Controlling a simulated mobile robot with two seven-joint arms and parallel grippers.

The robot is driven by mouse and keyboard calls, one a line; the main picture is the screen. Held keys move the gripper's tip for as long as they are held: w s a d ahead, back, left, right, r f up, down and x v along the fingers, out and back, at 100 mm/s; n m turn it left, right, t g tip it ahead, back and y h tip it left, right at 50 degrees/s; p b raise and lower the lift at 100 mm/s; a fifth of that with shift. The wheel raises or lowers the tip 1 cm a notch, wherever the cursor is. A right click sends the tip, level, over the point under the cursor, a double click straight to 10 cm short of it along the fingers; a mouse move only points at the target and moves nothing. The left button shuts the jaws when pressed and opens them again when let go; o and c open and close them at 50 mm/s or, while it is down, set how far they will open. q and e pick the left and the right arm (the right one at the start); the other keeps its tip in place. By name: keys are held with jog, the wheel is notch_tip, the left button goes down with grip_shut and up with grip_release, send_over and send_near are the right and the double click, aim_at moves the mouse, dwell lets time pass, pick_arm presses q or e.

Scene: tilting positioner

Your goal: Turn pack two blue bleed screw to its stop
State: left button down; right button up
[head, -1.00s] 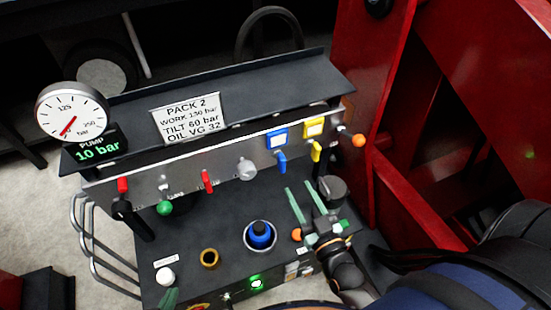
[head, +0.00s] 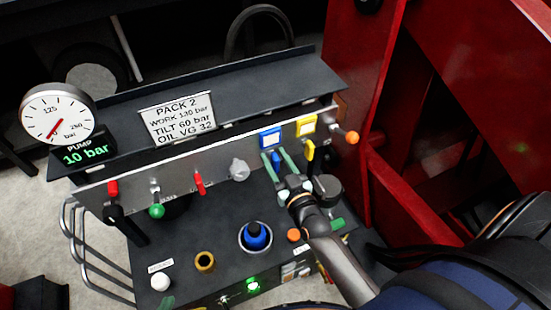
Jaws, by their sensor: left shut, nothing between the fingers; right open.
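Two blue parts show on the pack two panel, and I cannot tell from markings which is the bleed screw. A small blue handle (head: 277,157) hangs under a blue-framed tag (head: 270,138) on the grey front plate. A blue knob (head: 256,235) stands upright in a pale ring on the dark deck. My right gripper (head: 277,156) is open, its two green fingers either side of the small blue handle as seen from here. Whether they touch it is unclear. My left gripper is out of view.
A yellow handle (head: 310,150) hangs close to the right of my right gripper. A grey knob (head: 239,169) and red handle (head: 199,183) are left. A dark round cap (head: 327,188) stands beside my wrist. The gauge display (head: 86,154) reads 10 bar.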

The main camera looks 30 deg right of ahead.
jog(key=c, duration=0.5)
pick_arm(q)
jog(key=shift+f, duration=0.15)
pick_arm(e)
grip_shut()
